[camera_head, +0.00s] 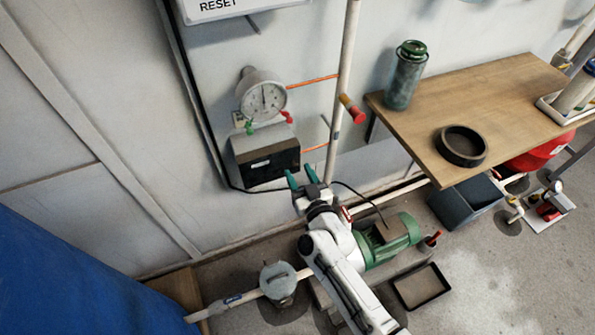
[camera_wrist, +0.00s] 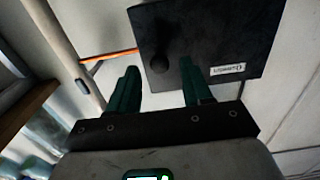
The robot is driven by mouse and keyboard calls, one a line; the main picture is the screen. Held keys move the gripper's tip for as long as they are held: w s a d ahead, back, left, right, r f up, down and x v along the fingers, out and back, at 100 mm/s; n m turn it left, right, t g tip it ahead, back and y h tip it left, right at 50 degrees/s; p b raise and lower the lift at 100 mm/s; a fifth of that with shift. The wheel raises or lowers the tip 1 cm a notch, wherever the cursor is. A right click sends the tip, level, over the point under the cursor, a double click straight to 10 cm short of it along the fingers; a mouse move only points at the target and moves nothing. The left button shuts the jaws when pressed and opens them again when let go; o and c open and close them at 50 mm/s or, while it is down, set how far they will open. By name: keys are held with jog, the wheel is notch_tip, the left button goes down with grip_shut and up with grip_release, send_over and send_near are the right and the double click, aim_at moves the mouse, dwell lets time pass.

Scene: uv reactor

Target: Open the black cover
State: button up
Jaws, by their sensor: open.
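The black cover (camera_head: 272,164) is the front of a dark box fixed to the wall, below a round gauge. It looks closed in the head view. My gripper (camera_head: 301,174) is at the box's lower right corner in the head view. I cannot tell whether either finger touches the cover.
A white gauge (camera_head: 262,98) with red and green valve handles sits above the box. A vertical pipe (camera_head: 343,80) with a red-ended fitting stands to the right. A wooden shelf (camera_head: 510,95) holds a green canister (camera_head: 405,75) and a black ring (camera_head: 461,146). A green motor (camera_head: 392,240) is below.

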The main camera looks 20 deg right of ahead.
jog(key=shift+w, duration=0.9)
grip_shut()
